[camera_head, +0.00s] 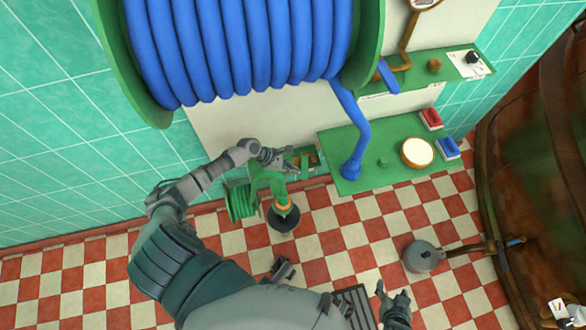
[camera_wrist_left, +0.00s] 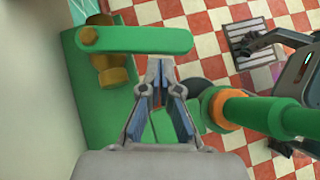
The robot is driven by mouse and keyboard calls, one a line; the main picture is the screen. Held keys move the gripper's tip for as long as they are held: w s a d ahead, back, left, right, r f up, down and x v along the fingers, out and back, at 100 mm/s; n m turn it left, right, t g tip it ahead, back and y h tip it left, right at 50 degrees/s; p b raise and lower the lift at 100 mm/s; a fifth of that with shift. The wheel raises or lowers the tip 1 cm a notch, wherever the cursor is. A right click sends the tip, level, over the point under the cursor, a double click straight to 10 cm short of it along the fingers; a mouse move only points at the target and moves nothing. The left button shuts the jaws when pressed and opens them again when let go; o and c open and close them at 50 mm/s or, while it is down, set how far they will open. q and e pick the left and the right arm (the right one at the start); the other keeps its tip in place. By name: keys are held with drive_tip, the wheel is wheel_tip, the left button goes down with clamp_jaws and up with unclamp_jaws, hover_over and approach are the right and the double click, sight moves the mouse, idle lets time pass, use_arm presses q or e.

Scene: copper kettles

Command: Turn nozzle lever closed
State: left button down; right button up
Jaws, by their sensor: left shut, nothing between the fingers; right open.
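A green lever (camera_wrist_left: 135,40) with a brass bolt at its left end lies across the left wrist view, over a brass fitting (camera_wrist_left: 112,72). My left gripper (camera_wrist_left: 160,66) is shut and empty, its fingertips right at the lever's lower edge; I cannot tell whether they touch. In the head view my left gripper (camera_head: 288,164) is beside the green lever (camera_head: 305,160). A green nozzle pipe (camera_wrist_left: 265,112) with an orange ring is right of the gripper; it also shows in the head view (camera_head: 284,203). My right gripper (camera_head: 393,298) is open, low in the head view, away from the lever.
A large blue hose reel (camera_head: 235,45) fills the top. Its hose drops to a green panel (camera_head: 345,145) with a round gauge (camera_head: 417,152) and red and blue switches. A grey pot (camera_head: 420,256) and a copper kettle (camera_head: 535,130) are at right. Checkered floor lies below.

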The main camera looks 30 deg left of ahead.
sight(302, 173)
use_arm(q)
drive_tip(key=shift+w+d, duration=0.1)
drive_tip(key=shift+d, duration=0.1)
use_arm(e)
drive_tip(key=shift+w, duration=0.15)
drive_tip(key=shift+a+r, duration=0.1)
